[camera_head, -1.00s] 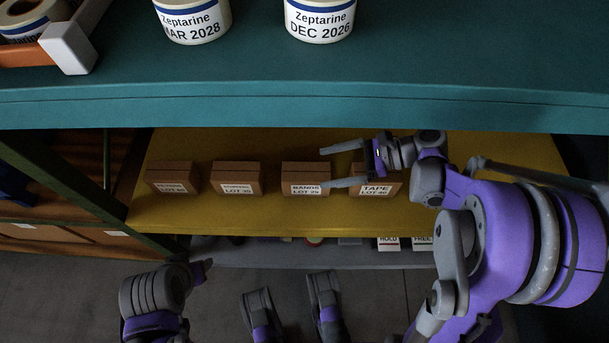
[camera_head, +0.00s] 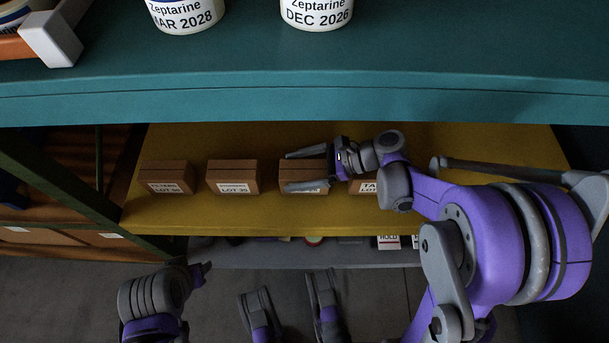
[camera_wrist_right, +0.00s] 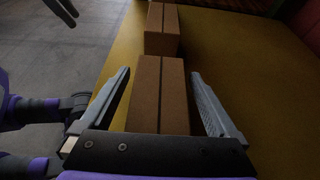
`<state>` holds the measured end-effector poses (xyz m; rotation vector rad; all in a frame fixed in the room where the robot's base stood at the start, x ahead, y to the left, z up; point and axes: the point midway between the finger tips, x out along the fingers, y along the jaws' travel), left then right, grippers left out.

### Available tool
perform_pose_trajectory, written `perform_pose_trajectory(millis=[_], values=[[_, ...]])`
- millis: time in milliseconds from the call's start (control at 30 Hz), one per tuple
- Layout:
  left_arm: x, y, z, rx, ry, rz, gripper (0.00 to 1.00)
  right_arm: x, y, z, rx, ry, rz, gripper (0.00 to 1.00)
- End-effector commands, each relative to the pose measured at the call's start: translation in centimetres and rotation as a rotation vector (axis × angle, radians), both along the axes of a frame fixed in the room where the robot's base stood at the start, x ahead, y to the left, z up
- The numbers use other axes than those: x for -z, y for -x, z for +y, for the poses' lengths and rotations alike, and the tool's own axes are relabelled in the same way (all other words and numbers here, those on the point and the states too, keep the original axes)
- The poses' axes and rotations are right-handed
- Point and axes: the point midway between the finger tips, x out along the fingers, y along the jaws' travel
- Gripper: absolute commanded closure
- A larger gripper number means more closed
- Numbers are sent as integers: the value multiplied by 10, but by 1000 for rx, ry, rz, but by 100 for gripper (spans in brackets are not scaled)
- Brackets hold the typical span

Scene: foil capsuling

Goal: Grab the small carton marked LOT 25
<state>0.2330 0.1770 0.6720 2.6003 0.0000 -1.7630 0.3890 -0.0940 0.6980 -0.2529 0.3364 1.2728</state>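The carton marked BANDS (camera_head: 298,174) stands on the yellow shelf, third from the left; its lot line read like LOT 25 earlier and is now mostly covered by a finger. My right gripper (camera_head: 288,170) reaches in from the right, its open fingers on the carton's near and far sides. In the right wrist view the brown carton (camera_wrist_right: 158,98) stands between the two fingers, with a visible gap on the right and a small one on the left. My left gripper (camera_head: 201,272) is low at the left, away from the shelf; its fingers do not show clearly.
Two similar cartons stand to the left, one marked LOT 35 (camera_head: 234,178) and another (camera_head: 166,178). A TAPE carton (camera_head: 364,187) is on the right, partly behind my right gripper. The teal upper shelf (camera_head: 300,103) overhangs the yellow shelf (camera_head: 215,219).

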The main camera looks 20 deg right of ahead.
Motion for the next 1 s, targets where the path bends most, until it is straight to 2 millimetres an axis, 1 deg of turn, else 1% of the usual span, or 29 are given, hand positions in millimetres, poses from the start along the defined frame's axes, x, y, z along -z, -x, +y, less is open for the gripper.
perform_pose_trajectory(millis=[33, 67, 100, 167, 300, 367, 400, 500, 667, 767, 867, 1000], values=[[0, 0, 0, 0, 0, 0, 50, 0, 0, 0, 0, 0, 0, 16], [0, 0, 0, 0, 0, 0, 50, 0, 0, 0, 0, 0, 0, 22], [0, 0, 0, 0, 0, 0, 50, 0, 0, 0, 0, 0, 0, 29], [0, 0, 0, 0, 0, 0, 50, 0, 0, 0, 0, 0, 0, 40], [0, 0, 0, 0, 0, 0, 50, 0, 0, 0, 0, 0, 0, 65], [0, 0, 0, 0, 0, 0, 50, 0, 0, 0, 0, 0, 0, 76], [0, 0, 0, 0, 0, 0, 50, 0, 0, 0, 0, 0, 0, 83], [0, 0, 0, 0, 0, 0, 50, 0, 0, 0, 0, -1, 0, 98], [0, 0, 0, 0, 0, 0, 50, 0, 0, 0, 0, -1, 0, 98], [-2, 0, 0, 0, 0, 0, 50, -4, 0, 0, 0, -1, -1, 98], [-8, 1, 0, 0, 0, -2, 50, -18, 0, 0, 0, -1, -1, 98], [-22, 3, 0, 0, 0, -6, 50, -48, 1, 0, 0, -1, -1, 98]])
